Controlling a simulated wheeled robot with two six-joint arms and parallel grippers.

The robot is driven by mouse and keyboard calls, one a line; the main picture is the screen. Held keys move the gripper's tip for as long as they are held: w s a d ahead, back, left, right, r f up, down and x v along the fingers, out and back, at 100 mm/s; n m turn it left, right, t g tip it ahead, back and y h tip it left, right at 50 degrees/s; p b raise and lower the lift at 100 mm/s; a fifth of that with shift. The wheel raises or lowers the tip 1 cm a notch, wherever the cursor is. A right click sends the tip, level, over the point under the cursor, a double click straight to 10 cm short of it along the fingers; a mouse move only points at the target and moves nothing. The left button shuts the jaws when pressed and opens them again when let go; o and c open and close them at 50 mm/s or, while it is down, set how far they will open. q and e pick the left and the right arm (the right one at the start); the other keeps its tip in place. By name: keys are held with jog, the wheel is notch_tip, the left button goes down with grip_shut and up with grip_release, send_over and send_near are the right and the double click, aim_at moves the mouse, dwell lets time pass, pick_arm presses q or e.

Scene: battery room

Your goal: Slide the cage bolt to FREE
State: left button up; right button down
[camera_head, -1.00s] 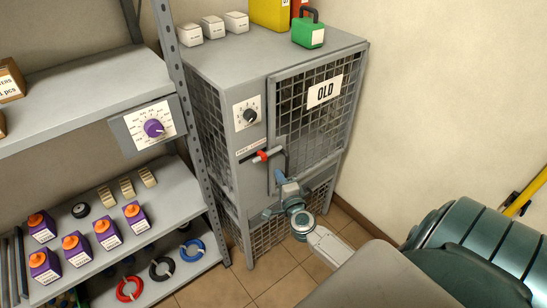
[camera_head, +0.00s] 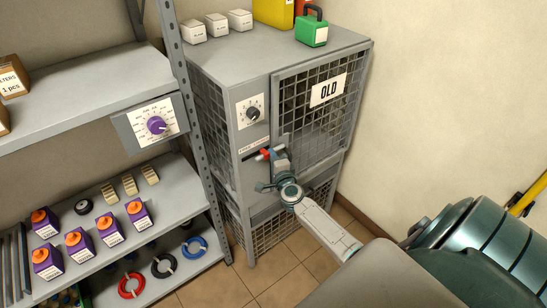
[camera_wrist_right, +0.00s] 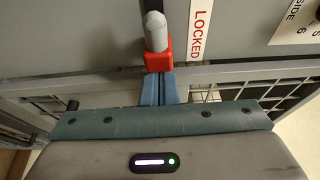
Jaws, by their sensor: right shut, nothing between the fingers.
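The cage bolt is a grey rod with a red handle (camera_head: 264,154) on the front of the grey cage cabinet (camera_head: 252,190), below a label strip. In the right wrist view the red handle (camera_wrist_right: 166,58) is near the word LOCKED (camera_wrist_right: 199,22), with the grey rod end above it. My right gripper (camera_head: 279,155) is shut and empty, its tips right beside the red handle. In the wrist view its blue fingers (camera_wrist_right: 160,88) meet the handle's lower edge; I cannot tell whether they touch. The gripper partly hides the bolt in the head view. My left gripper is not in view.
A rotary knob (camera_head: 253,113) sits above the bolt. The mesh door (camera_head: 300,120) carries an OLD sign (camera_head: 327,90). A shelf rack (camera_head: 180,200) with purple boxes and cable coils stands on the left. White boxes and a green case (camera_head: 312,32) sit on top.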

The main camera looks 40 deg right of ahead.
jog(key=a+p, duration=0.2)
jog(key=a, duration=0.3)
jog(key=shift+a+r, duration=0.1)
jog(key=shift+a, duration=0.45)
jog(key=shift+s+d, duration=0.1)
jog(key=shift+d, duration=0.05)
jog(key=shift+f, duration=0.2)
